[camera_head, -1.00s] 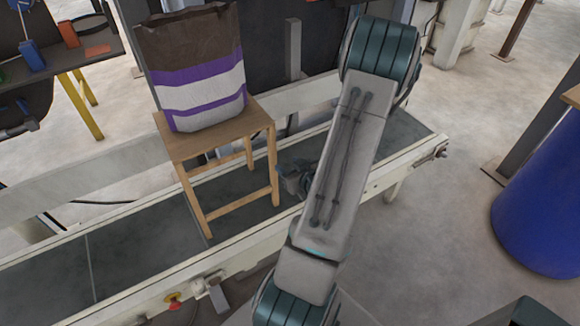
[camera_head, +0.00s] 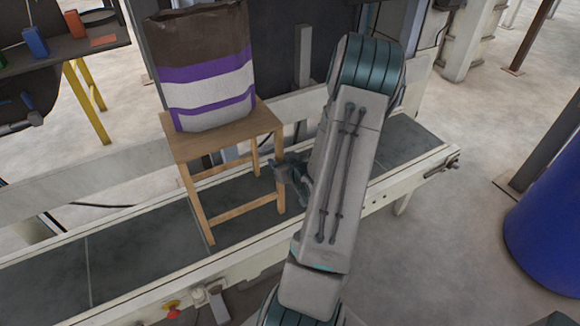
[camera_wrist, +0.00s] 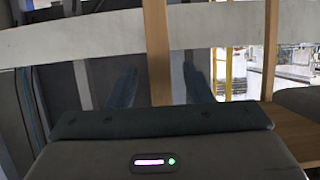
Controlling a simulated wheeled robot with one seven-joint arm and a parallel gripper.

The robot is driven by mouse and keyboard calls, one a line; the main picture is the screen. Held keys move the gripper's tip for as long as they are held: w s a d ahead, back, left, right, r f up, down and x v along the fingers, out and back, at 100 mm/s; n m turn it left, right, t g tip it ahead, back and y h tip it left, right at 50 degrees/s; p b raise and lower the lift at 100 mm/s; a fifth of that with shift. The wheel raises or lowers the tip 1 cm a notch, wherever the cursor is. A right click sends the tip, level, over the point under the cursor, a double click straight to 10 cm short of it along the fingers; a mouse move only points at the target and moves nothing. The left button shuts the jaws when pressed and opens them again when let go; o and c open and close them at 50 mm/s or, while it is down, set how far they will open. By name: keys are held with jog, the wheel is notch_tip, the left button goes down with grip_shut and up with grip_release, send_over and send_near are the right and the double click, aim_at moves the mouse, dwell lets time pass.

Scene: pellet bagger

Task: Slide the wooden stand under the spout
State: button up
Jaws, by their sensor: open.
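The wooden stand (camera_head: 238,134) stands upright on the conveyor belt, with a tall brown, purple and white bag (camera_head: 210,85) on its top. My gripper (camera_head: 280,172) is at the stand's right side, at the height of its legs; my forearm hides part of it. In the wrist view, the open fingers (camera_wrist: 160,88) point at an upright wooden leg of the stand (camera_wrist: 157,40), which shows between them. I cannot tell whether they touch it. I cannot make out the spout in either view.
The conveyor (camera_head: 130,255) runs from lower left to upper right, with pale side rails. Its belt is bare left of the stand. A red button (camera_head: 172,308) is on its front side. A blue barrel (camera_head: 545,215) stands at the right, a tool table (camera_head: 60,55) at upper left.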

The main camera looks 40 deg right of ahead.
jog(key=shift+x, duration=2)
grip_shut()
